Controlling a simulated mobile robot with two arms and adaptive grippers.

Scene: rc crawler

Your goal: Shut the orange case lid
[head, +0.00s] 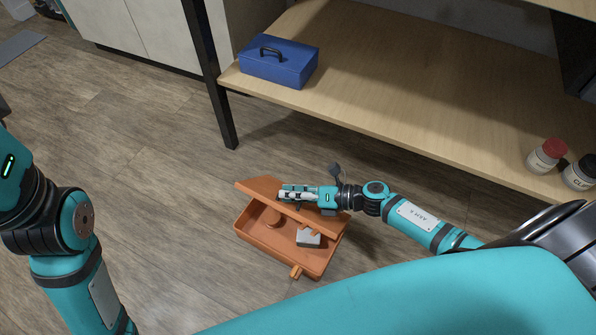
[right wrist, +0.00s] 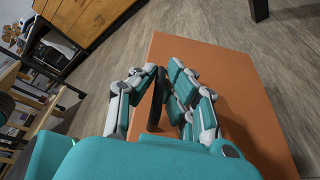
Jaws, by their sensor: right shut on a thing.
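The orange case (head: 285,263) lies on the floor with its lid (head: 258,188) partly open, tilted above the base. My right gripper (head: 287,193) is at the outer side of the lid. In the right wrist view, its fingers (right wrist: 160,92) are closed around a black handle (right wrist: 156,100) on the orange lid panel (right wrist: 215,65). My left arm shows at the left of the head view, but its gripper is out of view.
A wooden shelf (head: 420,95) stands behind the case, with a black leg (head: 222,115). On it are a blue case (head: 285,65) and two jars (head: 546,155) at the right. The floor left of the orange case is clear.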

